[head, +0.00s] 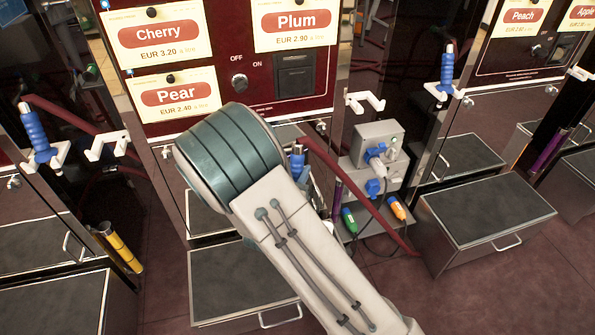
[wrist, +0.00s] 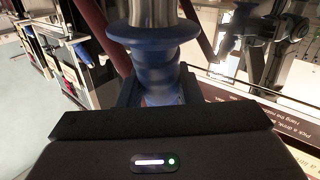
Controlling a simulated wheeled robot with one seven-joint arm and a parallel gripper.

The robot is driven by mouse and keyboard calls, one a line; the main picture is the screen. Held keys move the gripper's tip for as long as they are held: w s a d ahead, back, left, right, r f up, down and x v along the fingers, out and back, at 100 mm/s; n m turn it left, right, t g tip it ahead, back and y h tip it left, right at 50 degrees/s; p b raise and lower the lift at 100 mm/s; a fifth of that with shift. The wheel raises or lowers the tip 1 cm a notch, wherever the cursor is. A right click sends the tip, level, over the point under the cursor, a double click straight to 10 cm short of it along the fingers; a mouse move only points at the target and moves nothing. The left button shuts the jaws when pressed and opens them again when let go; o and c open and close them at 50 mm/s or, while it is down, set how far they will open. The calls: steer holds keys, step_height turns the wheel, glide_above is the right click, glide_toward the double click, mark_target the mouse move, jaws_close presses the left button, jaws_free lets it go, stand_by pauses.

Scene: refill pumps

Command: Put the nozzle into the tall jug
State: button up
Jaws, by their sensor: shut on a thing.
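My gripper (wrist: 158,92) is shut on a blue nozzle (wrist: 155,50), with one dark finger on each side of its blue grip. The nozzle's metal part shows at the top of the wrist view. In the head view my arm covers the middle, and a small blue piece of the nozzle (head: 297,160) shows just past it. The gripper's fingers are hidden there. I cannot make out a tall jug in either view; my arm hides part of the place in front of the middle pump.
Other blue nozzles hang in white holders at the left (head: 36,135) and right (head: 446,72). A dark red hose (head: 372,205) runs right of my arm. Grey steps (head: 488,212) stand before the pumps. A grey socket box (head: 378,150) with plugs stands behind. Reddish floor is free at lower right.

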steer(key=shift+f+b, duration=2.5)
steer(key=shift+f, duration=0.6)
steer(key=o, duration=1.2)
